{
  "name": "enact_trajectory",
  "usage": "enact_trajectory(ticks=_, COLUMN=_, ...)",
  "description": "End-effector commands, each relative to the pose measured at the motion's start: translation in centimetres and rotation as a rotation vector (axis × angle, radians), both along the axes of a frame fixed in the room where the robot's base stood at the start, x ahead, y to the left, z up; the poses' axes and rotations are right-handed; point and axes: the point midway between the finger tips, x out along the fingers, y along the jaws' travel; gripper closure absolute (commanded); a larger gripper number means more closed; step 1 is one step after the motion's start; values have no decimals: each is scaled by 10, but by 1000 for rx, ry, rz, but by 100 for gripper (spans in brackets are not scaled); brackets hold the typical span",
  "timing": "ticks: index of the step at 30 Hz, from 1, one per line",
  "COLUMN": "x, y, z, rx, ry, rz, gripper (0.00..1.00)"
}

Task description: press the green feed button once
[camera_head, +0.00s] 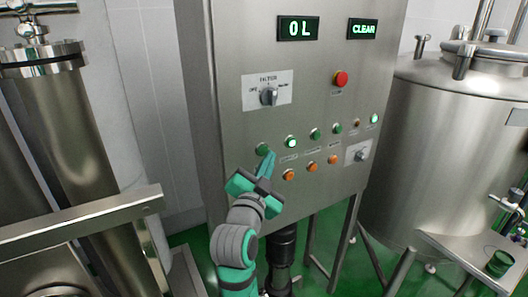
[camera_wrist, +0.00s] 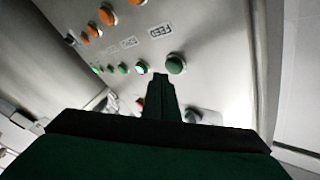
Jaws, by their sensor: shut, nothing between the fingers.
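The green feed button (camera_head: 262,149) is the leftmost of the upper button row on the steel control panel (camera_head: 228,75). In the wrist view the green button (camera_wrist: 176,64) shows beside a label reading FEED. My gripper (camera_head: 270,156) is shut and empty, its fingers pointing at the panel. In the head view the fingertips overlap the lower right edge of the button. In the wrist view the fingertips (camera_wrist: 160,76) appear just left of the button. Whether they touch the button or panel cannot be told.
A lit button (camera_head: 291,141) is right of the feed button, with more green ones beyond. Several orange buttons (camera_head: 288,174) sit below. A rotary switch (camera_head: 268,97) and red button (camera_head: 341,78) are above. Displays read "0 L" (camera_head: 298,28) and "CLEAR" (camera_head: 363,29).

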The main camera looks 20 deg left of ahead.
Motion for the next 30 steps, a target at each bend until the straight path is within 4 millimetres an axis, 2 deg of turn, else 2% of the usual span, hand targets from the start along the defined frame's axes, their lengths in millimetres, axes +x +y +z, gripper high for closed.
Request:
enact_trajectory(ticks=7, x=4, y=6, z=0, rx=0, ry=-1, rz=1, gripper=100)
enact_trajectory(ticks=30, x=7, y=9, z=0, rx=0, ry=0, rz=0, gripper=100)
